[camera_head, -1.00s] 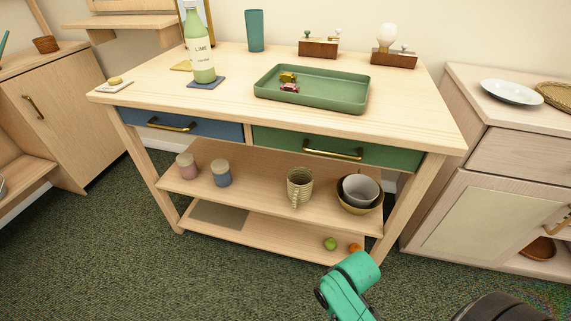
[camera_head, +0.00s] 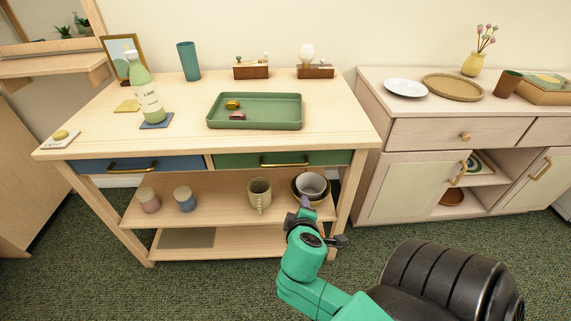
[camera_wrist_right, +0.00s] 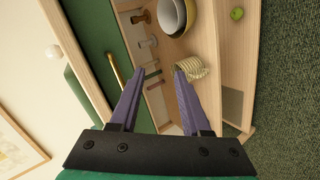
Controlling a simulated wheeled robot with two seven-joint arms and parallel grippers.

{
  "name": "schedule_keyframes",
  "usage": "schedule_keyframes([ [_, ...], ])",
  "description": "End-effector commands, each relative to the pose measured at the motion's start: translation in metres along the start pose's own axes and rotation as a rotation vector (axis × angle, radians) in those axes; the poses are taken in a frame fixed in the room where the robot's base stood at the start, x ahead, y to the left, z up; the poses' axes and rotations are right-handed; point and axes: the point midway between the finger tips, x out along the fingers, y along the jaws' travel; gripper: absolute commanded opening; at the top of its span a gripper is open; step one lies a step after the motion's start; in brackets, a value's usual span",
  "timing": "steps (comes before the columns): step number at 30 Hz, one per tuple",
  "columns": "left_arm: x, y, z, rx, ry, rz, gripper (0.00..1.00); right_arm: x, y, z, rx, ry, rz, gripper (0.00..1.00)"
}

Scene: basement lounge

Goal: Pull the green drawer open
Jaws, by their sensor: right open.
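The green drawer (camera_head: 232,160) is under the right half of the wooden table's top, and its front looks flush with the frame. Its brass handle (camera_head: 284,163) runs across the front and also shows in the wrist view (camera_wrist_right: 113,70). My right gripper (camera_head: 305,207) is below and in front of the drawer, near the upper shelf. In the wrist view its two purple fingers (camera_wrist_right: 160,76) are spread with nothing between them, and the handle is left of them, apart. My left gripper is out of view.
A blue drawer (camera_head: 185,162) sits left of the green one. A striped mug (camera_head: 259,194) and stacked bowls (camera_head: 311,186) stand on the shelf near my right gripper. A green tray (camera_head: 255,124) and a lime bottle (camera_head: 146,97) are on top. A cabinet (camera_head: 400,190) stands right.

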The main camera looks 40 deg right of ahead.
Motion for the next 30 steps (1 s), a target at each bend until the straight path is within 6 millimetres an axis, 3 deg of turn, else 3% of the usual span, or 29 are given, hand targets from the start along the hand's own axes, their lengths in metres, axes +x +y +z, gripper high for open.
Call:
schedule_keyframes([
  [1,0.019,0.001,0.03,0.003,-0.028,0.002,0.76,-0.001,0.009,-0.007,-0.067,0.029,0.072,0.47],
  [3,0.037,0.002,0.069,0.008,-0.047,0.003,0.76,-0.006,0.021,-0.021,-0.165,0.076,0.176,0.47],
  [6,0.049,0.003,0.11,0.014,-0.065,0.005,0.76,-0.015,0.03,-0.036,-0.272,0.128,0.28,0.47],
  [9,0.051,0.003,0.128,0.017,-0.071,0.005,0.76,-0.019,0.033,-0.044,-0.321,0.153,0.327,0.47],
  [14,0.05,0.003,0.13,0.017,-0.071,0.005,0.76,-0.004,0.039,-0.049,-0.328,0.156,0.336,0.47],
  [24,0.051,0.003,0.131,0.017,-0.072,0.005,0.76,0.079,0.065,-0.066,-0.325,0.153,0.335,0.47],
  [30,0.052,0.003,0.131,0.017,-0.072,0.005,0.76,0.112,0.074,-0.072,-0.323,0.153,0.332,0.47],
])
